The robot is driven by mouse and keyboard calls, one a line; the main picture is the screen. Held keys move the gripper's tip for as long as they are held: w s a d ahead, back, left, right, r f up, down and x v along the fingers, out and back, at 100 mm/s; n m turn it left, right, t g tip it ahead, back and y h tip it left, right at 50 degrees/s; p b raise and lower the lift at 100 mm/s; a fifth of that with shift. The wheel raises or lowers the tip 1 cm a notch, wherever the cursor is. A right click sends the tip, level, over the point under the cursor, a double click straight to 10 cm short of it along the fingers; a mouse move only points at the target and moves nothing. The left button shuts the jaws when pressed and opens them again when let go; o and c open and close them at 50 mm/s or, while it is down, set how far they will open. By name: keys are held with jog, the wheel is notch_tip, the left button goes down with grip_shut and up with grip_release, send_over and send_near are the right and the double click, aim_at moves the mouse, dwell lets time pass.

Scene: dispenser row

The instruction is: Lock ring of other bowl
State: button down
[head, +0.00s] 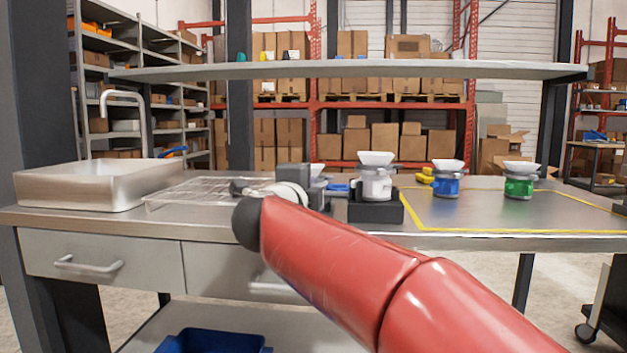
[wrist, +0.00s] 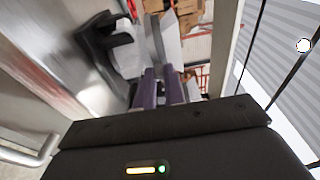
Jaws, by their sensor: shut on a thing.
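In the head view a white dispenser (head: 375,184) with a white bowl on top stands upright in a black holder (head: 376,211). A second white bowl (head: 317,170) shows just left of it, with its lower part hidden behind my gripper and wrist. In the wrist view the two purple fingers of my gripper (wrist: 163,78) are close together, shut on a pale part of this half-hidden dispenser. I cannot tell whether that part is its lock ring. A black holder (wrist: 108,42) and a white surface show left of the fingers.
A blue dispenser (head: 446,184) and a green dispenser (head: 519,184) stand to the right, inside yellow tape lines. A wire rack (head: 195,193) and a metal basin (head: 90,187) lie left. A shelf (head: 350,70) spans overhead. The bench's right side has free room.

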jog(key=shift+a+m+h+p, duration=0.3)
jog(key=shift+h, duration=0.1)
jog(key=c, duration=1.7)
grip_release()
jog(key=shift+c, duration=0.2)
jog(key=v, duration=0.8)
jog(key=shift+r, duration=0.2)
